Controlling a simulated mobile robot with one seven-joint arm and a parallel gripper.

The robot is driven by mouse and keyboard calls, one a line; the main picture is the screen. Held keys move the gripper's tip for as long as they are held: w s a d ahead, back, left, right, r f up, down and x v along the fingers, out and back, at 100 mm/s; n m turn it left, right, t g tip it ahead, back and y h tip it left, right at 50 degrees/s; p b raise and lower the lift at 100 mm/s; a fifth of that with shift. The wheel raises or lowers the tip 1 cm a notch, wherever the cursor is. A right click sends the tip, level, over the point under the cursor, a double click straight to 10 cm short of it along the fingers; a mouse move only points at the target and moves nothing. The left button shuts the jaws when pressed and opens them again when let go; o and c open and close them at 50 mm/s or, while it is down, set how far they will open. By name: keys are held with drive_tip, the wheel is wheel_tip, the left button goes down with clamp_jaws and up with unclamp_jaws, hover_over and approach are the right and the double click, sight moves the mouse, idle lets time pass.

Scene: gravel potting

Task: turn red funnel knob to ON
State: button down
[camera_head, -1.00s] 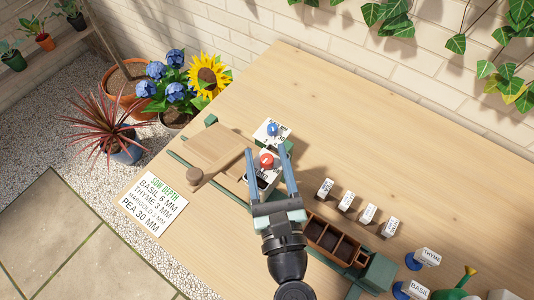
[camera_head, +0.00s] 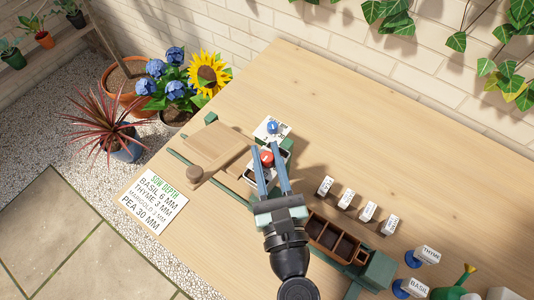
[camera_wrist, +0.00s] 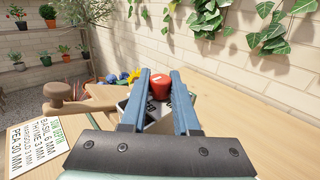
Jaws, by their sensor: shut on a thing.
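The red knob (camera_head: 267,159) sits on top of a white-labelled funnel box on the wooden bench. It also shows in the wrist view (camera_wrist: 160,86). My gripper (camera_head: 266,153) has its two blue fingers on either side of the red knob and is shut on it. The fingers hide parts of the label beneath, so I cannot read the knob's setting. A blue knob (camera_head: 273,127) on a second white label stands just behind it.
A wooden block with a round handle (camera_head: 195,174) lies to the left. A sow-depth card (camera_head: 153,200) lies near the bench's left edge. A brown compartment tray (camera_head: 335,240) and several seed labels (camera_head: 347,199) stand to the right. The back right of the bench is clear.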

drive_tip(key=shift+y, duration=0.3)
drive_tip(key=n+g+y, duration=0.1)
drive_tip(key=n+y, duration=0.1)
drive_tip(key=n+g+y+p, duration=0.1)
drive_tip(key=n+y, duration=0.1)
drive_tip(key=y, duration=0.1)
drive_tip(key=shift+w+d+r, duration=0.1)
drive_tip(key=shift+r, duration=0.1)
drive_tip(key=n+g+y+p, duration=0.2)
drive_tip(key=n+g+y, duration=0.2)
drive_tip(key=g+y, duration=0.1)
drive_tip(key=shift+n+y, duration=0.3)
drive_tip(key=n+g+y, duration=0.1)
drive_tip(key=n+g, duration=0.2)
drive_tip(key=g, duration=0.1)
drive_tip(key=n+g+y, duration=0.2)
drive_tip(key=n+g, duration=0.1)
drive_tip(key=g, duration=0.1)
drive_tip(key=shift+f+g, duration=0.15)
drive_tip(key=shift+g, duration=0.15)
drive_tip(key=shift+f+n+g+y, duration=0.1)
drive_tip(key=shift+n+g+y, duration=0.2)
drive_tip(key=shift+n+g, duration=1.25)
drive_tip(key=shift+g, duration=1.15)
drive_tip(key=c, duration=0.7)
unclamp_jaws()
drive_tip(key=shift+o, duration=0.2)
